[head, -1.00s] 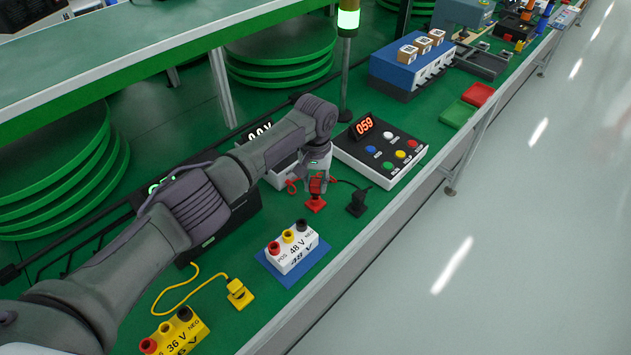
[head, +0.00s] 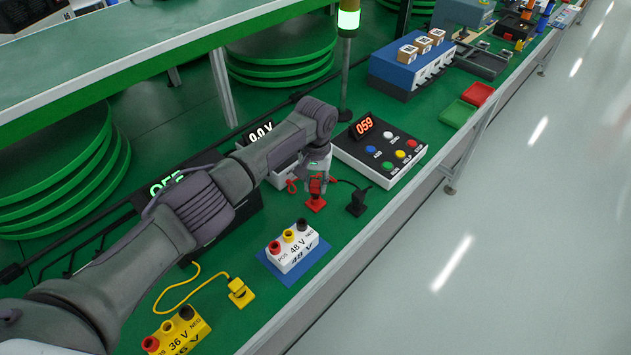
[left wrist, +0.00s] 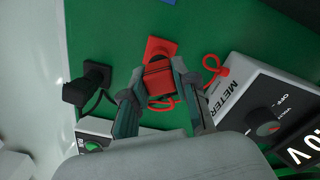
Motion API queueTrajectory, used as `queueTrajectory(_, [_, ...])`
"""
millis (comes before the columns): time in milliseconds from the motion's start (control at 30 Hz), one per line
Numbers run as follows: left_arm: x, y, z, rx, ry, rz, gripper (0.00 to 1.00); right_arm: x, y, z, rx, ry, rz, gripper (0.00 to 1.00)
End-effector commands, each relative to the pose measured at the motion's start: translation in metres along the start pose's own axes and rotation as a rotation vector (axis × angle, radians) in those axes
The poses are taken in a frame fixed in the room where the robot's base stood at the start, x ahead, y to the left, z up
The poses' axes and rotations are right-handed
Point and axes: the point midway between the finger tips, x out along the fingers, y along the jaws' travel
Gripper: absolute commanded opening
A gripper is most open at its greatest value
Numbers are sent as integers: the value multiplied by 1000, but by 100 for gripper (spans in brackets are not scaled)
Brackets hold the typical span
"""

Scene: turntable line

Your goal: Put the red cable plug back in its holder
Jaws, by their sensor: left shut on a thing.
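My left gripper (head: 317,184) points down over the bench with its fingers shut on the red cable plug (left wrist: 158,77). The red holder (head: 316,204) is a small square block on the green bench, directly under the gripper; it also shows in the left wrist view (left wrist: 160,46). The plug is at the holder, but I cannot tell whether it is fully seated. Its red cable (left wrist: 218,70) loops towards the meter (left wrist: 238,105). My right gripper is not in view.
A black plug in its holder (head: 357,204) stands close to the right. A button box (head: 380,150) is behind it. The 48 V block (head: 292,252) on a blue mat is in front, with the yellow plug and holder (head: 240,292) further left.

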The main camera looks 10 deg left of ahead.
Motion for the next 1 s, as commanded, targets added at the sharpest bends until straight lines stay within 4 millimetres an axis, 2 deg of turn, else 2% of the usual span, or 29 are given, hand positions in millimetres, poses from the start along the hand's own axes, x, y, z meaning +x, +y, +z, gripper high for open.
queueTrajectory(1000, [9, 1, 0, 2, 0, 1, 1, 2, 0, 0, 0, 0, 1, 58])
